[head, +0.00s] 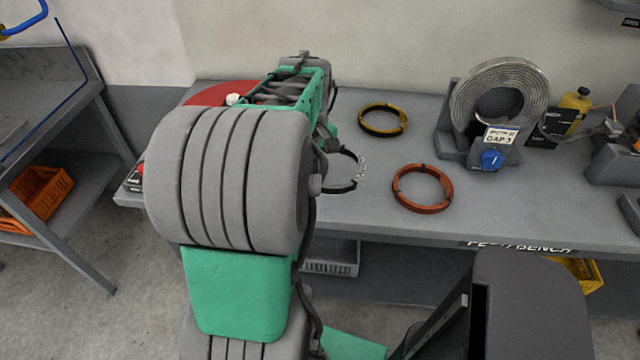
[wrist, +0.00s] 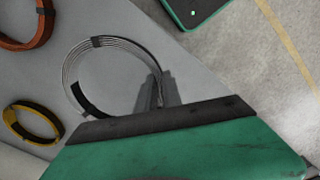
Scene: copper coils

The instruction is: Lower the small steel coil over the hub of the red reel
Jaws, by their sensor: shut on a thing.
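The small steel coil (wrist: 97,42) is a thin silvery ring with dark ties in the wrist view. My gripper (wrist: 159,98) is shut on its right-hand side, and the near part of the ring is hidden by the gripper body. In the head view part of the steel coil (head: 361,167) shows just right of my arm; the gripper itself is hidden there. How high the coil is above the bench cannot be told. The red reel (head: 208,94) shows only as a red edge behind my arm at the bench's left end. Its hub cannot be made out clearly.
A yellow coil (head: 383,134) and an orange coil (head: 397,200) lie flat on the grey bench (head: 500,215).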

